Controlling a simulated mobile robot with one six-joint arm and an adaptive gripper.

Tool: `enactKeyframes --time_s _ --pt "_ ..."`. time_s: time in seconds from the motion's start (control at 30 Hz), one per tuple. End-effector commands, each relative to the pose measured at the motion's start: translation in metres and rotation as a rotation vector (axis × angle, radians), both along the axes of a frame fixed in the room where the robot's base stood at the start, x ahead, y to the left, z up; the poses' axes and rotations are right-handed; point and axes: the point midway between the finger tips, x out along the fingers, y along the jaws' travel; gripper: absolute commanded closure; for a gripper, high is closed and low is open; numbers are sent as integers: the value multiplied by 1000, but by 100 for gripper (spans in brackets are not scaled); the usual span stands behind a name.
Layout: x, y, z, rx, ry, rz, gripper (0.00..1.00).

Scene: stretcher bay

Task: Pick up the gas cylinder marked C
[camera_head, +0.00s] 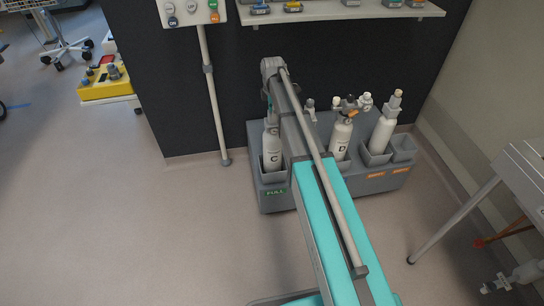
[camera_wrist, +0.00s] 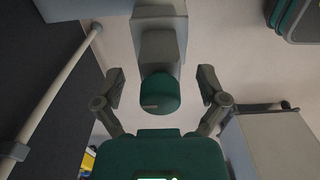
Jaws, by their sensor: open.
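The white gas cylinder marked C (camera_head: 272,150) stands upright in the left slot of a grey rack (camera_head: 285,202), above a green FULL label. Its upper part is partly hidden by a grey arm link of mine. A cylinder marked D (camera_head: 341,138) and another white cylinder (camera_head: 382,132), whose mark I cannot read, stand further right in the rack. In the wrist view my gripper (camera_wrist: 160,78) is open, its two fingers well apart. A dark green rounded part shows between them; I cannot tell what it is. The gripper is not clear in the head view.
A white pole (camera_head: 212,100) stands left of the rack by the dark wall. A shelf (camera_head: 340,12) hangs above the rack. A yellow case (camera_head: 108,86) is at left, a grey table (camera_head: 525,165) at right. Another cylinder (camera_head: 526,272) lies low at right. Floor at left is clear.

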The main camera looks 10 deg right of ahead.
Motion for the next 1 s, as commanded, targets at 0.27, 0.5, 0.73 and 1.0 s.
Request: enactKeyframes --time_s 0.27,0.5,0.73,1.0 --pt "0 0 -1 0 0 0 9" --pt "0 0 -1 0 0 0 9" --pt "0 0 -1 0 0 0 31" --pt "0 0 -1 0 0 -1 81"
